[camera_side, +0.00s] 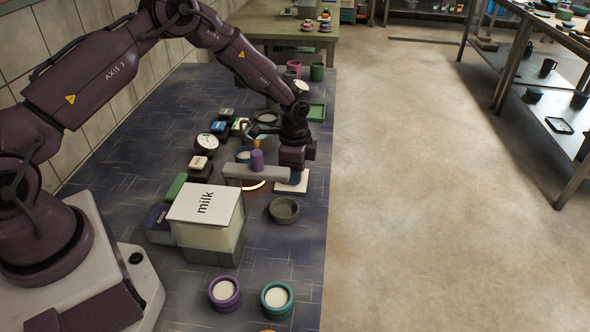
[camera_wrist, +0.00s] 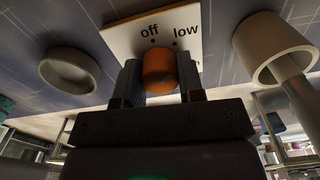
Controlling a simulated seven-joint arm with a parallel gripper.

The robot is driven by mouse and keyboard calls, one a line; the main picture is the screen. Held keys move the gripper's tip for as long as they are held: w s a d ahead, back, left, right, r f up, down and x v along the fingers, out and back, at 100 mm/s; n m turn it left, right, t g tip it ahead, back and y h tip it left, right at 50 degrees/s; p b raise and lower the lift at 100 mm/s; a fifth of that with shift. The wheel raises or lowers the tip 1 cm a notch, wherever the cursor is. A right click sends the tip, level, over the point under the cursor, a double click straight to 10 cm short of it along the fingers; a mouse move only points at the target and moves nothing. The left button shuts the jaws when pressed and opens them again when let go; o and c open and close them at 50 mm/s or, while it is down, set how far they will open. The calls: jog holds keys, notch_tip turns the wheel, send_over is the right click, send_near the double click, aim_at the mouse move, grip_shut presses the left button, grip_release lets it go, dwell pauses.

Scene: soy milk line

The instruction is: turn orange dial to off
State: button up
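The orange dial (camera_wrist: 160,70) stands on a white panel (camera_wrist: 125,38) marked "off" and "low", each with a dark dot. My gripper (camera_wrist: 160,82) is at the dial, one finger on each side, with no clear gap between fingers and dial. The dial's pointer does not show, so I cannot tell its setting. In the side view, my gripper (camera_side: 294,176) points down over the white panel (camera_side: 291,188) and hides the dial.
A grey round dish (camera_side: 284,210) lies just in front of the panel. A milk box (camera_side: 205,205) stands nearer the camera.

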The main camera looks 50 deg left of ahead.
jog(key=shift+n, duration=0.4)
jog(key=n, duration=0.4)
jog(key=shift+n, duration=0.3)
jog(key=n, duration=0.4)
jog(key=shift+n, duration=0.3)
jog(key=o, duration=0.9)
notch_tip(320, 180, up, 13)
dwell(0.4)
